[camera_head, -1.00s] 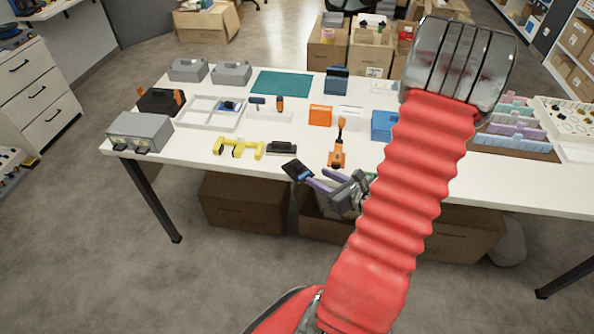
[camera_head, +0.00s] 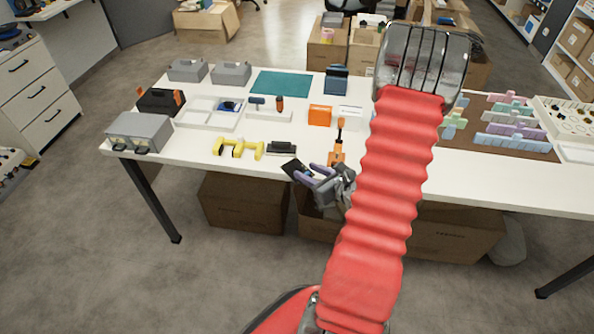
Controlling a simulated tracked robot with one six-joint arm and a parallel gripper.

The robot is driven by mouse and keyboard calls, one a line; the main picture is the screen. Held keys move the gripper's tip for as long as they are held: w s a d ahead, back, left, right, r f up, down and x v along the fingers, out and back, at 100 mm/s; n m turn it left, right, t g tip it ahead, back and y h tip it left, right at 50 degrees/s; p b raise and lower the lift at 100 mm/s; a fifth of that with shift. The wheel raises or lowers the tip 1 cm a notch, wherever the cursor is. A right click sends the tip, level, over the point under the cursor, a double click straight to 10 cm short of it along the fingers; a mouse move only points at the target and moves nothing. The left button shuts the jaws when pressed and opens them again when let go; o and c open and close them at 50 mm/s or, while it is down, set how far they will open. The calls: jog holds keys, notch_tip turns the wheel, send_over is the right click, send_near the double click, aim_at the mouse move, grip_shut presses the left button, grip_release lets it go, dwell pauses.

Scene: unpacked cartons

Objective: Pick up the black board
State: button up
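A small flat black board (camera_head: 291,168) lies at the front edge of the white table, left of my gripper, and looks slanted. My gripper (camera_head: 306,173) is at the front edge, right beside the board. Its two purple-grey fingers are spread apart, with their tips at the board's right side. I cannot tell whether they touch it or whether part of the board lies between them. The fingers partly hide the board's right end. My red ribbed arm hides the table to the right of the gripper.
On the white table (camera_head: 190,145), an orange-handled tool (camera_head: 338,148) stands just behind my gripper. A black stapler-like thing (camera_head: 281,148) and a yellow bracket (camera_head: 238,148) lie to the left. Open cartons (camera_head: 318,226) stand beneath the table's front edge.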

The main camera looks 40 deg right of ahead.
aim_at(301, 168)
jog(key=shift+x, duration=2.2)
jog(key=shift+c, duration=0.7)
grip_shut()
